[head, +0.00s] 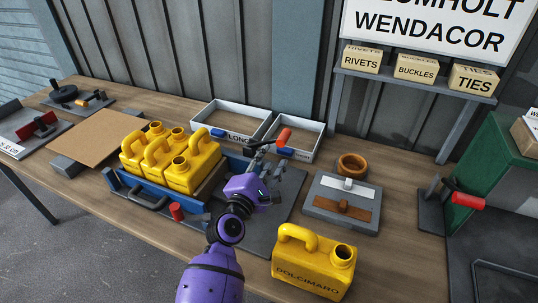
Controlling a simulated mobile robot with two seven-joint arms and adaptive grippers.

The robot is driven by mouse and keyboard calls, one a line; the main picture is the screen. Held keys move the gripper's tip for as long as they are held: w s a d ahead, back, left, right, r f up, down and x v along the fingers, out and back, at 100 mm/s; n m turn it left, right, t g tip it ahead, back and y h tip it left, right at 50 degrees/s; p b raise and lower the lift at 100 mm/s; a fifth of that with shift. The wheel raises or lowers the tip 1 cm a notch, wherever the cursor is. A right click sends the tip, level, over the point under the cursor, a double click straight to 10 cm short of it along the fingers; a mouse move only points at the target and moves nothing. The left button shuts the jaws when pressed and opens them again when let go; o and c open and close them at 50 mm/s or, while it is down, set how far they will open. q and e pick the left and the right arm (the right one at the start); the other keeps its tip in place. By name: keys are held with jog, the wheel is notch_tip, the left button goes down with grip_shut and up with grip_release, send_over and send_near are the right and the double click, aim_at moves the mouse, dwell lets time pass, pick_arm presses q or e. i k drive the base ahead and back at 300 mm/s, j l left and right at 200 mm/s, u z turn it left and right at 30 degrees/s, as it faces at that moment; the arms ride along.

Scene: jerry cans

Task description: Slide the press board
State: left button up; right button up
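A flat tan board (100,137) lies at the left of the bench, left of the yellow cans; I take it for the press board, but no label shows. Several yellow jerry cans (190,165) stand close together in a blue-sided carrier (168,202) with a dark handle on its near side. My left gripper (277,172) is right of the cans, above a dark mat and beside a lever with a red-orange handle (284,136). Its fingers are small and partly blend with the lever, so contact and opening are unclear. My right gripper is out of view.
A single yellow can (313,264) stands at the front edge. A grey fixture (342,201) and a brown ring (352,165) are to the right. White trays (230,118) stand behind. A red-handled clamp (467,200) is far right.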

aim_at(213, 186)
jog(key=k+j, duration=0.25)
jog(key=k, duration=0.2)
jog(key=k+j, duration=0.2)
jog(key=k, duration=0.3)
